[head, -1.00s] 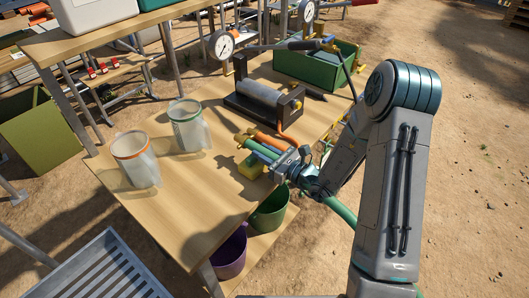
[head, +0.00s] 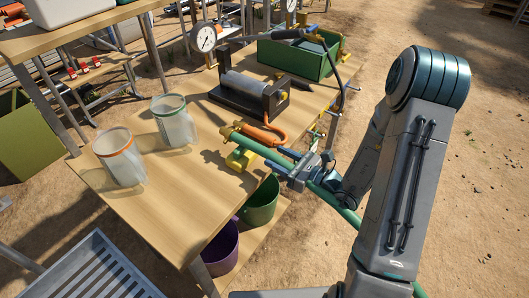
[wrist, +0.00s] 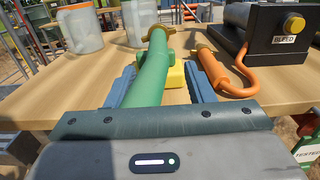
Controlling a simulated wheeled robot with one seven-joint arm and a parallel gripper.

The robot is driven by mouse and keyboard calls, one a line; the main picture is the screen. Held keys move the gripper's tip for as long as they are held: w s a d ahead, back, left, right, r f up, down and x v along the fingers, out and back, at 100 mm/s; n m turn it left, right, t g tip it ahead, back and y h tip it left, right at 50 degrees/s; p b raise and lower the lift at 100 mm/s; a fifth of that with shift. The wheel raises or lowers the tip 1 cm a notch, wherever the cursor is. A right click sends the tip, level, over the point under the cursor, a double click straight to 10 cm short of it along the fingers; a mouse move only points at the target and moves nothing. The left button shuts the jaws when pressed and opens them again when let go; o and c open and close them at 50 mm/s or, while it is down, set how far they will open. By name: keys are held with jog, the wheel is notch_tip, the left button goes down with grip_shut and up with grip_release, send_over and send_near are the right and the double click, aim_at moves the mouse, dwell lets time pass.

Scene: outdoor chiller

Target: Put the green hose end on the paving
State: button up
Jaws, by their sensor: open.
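The hose trails past my gripper toward the ground. No paving can be told apart from the sandy ground (head: 440,210).
An orange hose (head: 265,137) lies just beyond the green one, by a black-framed cylinder device (head: 248,92). Two clear jugs (head: 120,160) stand on the left. A green bin (head: 300,55) is at the back. Green (head: 262,200) and purple (head: 220,245) buckets sit below the table edge.

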jog(key=s+a+r+n+g+h, duration=0.2)
jog(key=s+r+n+g, duration=0.1)
jog(key=s+n+g, duration=0.45)
jog(key=s+a+r+n+g+h, duration=0.25)
jog(key=s+n+g, duration=0.25)
jog(key=s+n, duration=0.45)
jog(key=s+d+r+n+t+h, duration=0.1)
jog(key=d+r+n+t+h, duration=0.1)
jog(key=d+r+n+h, duration=0.1)
jog(key=s+d+r+n+t+h, duration=0.1)
jog(key=d+r+n+t+h, duration=0.1)
jog(key=d+n+h, duration=0.3)
jog(key=d+r+h, duration=0.1)
jog(key=d, duration=0.3)
jog(key=shift+s+r+h, duration=0.2)
jog(key=shift+s+h, duration=0.05)
jog(key=shift+h, duration=0.1)
jog(key=shift+d+r+n+t, duration=0.1)
jog(key=shift+d+n+t, duration=0.1)
jog(key=shift+n+t, duration=0.1)
jog(key=shift+c, duration=0.9)
jog(key=shift+s, duration=0.1)
jog(key=shift+c, duration=0.4)
